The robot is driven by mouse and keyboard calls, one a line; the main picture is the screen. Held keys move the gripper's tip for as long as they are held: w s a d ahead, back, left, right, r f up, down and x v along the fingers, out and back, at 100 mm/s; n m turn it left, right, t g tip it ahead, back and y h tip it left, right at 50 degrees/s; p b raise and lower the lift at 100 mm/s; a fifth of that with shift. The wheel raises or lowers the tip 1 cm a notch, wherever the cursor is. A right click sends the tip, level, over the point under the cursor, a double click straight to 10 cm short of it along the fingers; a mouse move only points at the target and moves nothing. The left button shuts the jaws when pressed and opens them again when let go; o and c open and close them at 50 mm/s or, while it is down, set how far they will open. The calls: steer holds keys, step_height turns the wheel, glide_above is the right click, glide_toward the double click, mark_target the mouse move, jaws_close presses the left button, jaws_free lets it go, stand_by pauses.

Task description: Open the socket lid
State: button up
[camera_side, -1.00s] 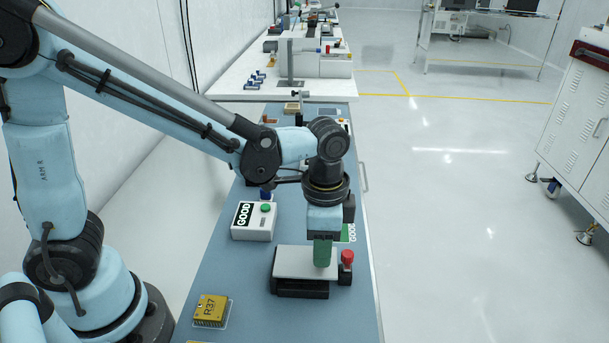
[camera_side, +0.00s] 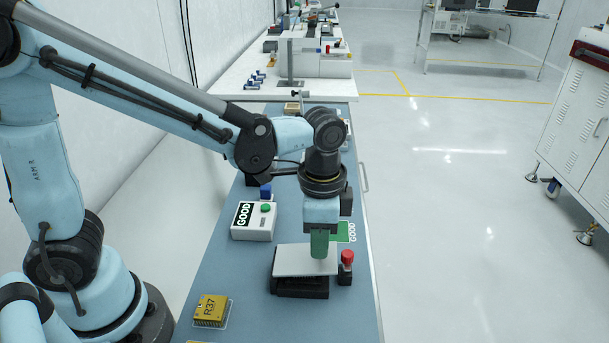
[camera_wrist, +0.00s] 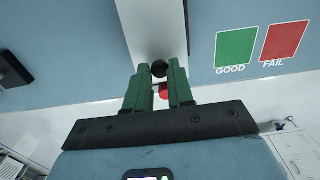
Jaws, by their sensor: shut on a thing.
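The socket is a low black block (camera_side: 300,289) on the blue-grey bench, under a pale flat lid (camera_side: 295,262). In the side view the lid's right edge looks slightly raised from the block, so it appears tilted a little. My gripper (camera_side: 320,257), with green fingers, points down at the lid's right end. The side view hides the knob behind the fingers.
A red-topped black post (camera_side: 346,258) stands close right of the socket. A white box (camera_side: 253,221) marked GOOD with a green button is behind left. A yellow R37 chip (camera_side: 210,309) lies front left. Green GOOD (camera_wrist: 236,46) and red FAIL (camera_wrist: 284,42) pads lie on the bench.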

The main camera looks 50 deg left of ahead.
mark_target(303, 257)
steer(key=shift+r, duration=0.1)
steer(key=shift+s+a+r, duration=0.25)
steer(key=shift+a+r, duration=0.05)
steer(key=shift+r, duration=0.2)
steer(key=shift+c, duration=0.2)
steer(key=shift+r, duration=0.1)
steer(key=shift+s+a+r, duration=0.35)
steer(key=shift+r, duration=0.05)
steer(key=shift+c, duration=0.2)
jaws_close()
steer(key=shift+r, duration=0.15)
steer(key=shift+s+a+r, duration=0.35)
steer(key=shift+s, duration=0.05)
